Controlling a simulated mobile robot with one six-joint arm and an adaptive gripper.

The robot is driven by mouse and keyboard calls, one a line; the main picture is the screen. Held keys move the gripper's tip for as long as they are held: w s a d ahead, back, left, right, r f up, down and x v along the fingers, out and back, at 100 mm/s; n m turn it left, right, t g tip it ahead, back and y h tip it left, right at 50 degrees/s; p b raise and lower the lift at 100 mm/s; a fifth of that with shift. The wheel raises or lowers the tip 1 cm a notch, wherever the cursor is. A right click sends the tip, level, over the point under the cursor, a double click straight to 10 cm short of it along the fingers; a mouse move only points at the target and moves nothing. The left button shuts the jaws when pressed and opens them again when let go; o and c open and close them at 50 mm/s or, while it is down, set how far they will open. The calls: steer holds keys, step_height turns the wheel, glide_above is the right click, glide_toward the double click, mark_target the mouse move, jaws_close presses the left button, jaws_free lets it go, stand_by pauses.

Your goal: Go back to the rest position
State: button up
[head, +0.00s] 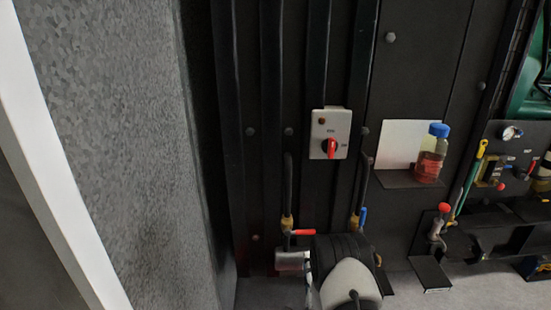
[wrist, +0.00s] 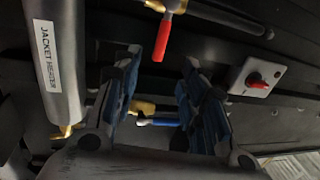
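My gripper (wrist: 160,80) shows in the wrist view with its two dark blue-grey fingers apart. Nothing is held between them. The black wall shows through the gap, with a blue-handled valve (wrist: 158,122) behind and between the fingers. A red valve handle (wrist: 162,38) shows beyond the fingertips. In the head view my arm is low, at the bottom centre, in front of the panel's foot. My gripper's fingers cannot be made out there.
A silver cylinder marked JACKET HEATER (wrist: 55,60) is close on the left in the wrist view. The head view shows a grey switch box with a red knob (head: 330,133), a red lever (head: 302,232), a blue lever (head: 363,217) and a blue-capped bottle (head: 430,158) on a shelf.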

steer(key=w+r+n+g, duration=0.3)
steer(key=w+r+n, duration=0.15)
steer(key=r, duration=0.55)
steer(key=s+r+n+g, duration=0.4)
steer(key=s+r, duration=0.1)
steer(key=r, duration=0.4)
steer(key=s+r+n+g, duration=0.3)
steer(key=s+n+g, duration=0.1)
steer(key=s, duration=1.4)
steer(key=s+r+n+g, duration=0.3)
steer(key=s+n+g, duration=0.1)
steer(key=s, duration=1.4)
steer(key=shift+s+a+n+y, duration=0.2)
steer(key=shift+n+y, duration=0.1)
steer(key=shift+n, duration=0.55)
steer(key=shift+c, duration=0.7)
steer(key=shift+d, duration=0.2)
